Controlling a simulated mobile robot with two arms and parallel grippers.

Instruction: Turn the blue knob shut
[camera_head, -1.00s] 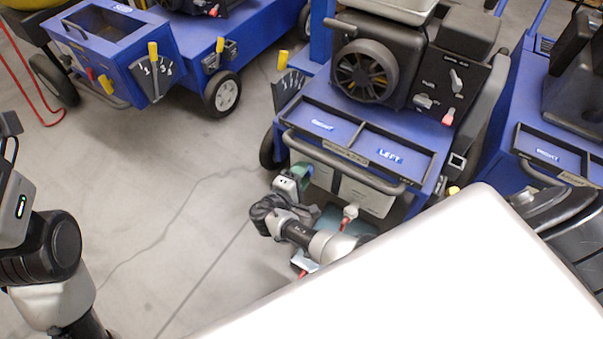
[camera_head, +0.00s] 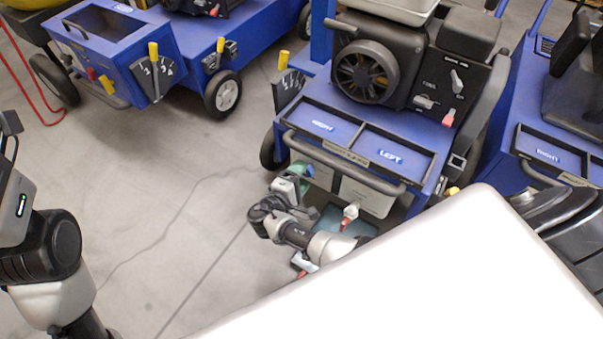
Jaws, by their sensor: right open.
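The aerator in the middle (camera_head: 345,125) is a blue machine with a black engine on top. I cannot make out a clearly blue knob on it. My right gripper (camera_head: 301,171) is low at the machine's front left, under the front handle bar. It is open, though its fingers are small and partly hidden. A teal-green part shows right at its tip; I cannot tell if it is the knob or if it is touched. My left arm shows at the left edge, with its gripper's fingers out of sight.
The engine panel carries a grey fuel lever (camera_head: 425,102), another grey switch (camera_head: 457,82) and a red-tipped lever (camera_head: 449,117). A white-headed red lever (camera_head: 350,212) is beside my right forearm. Other blue machines stand at left (camera_head: 130,65) and right (camera_head: 540,130).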

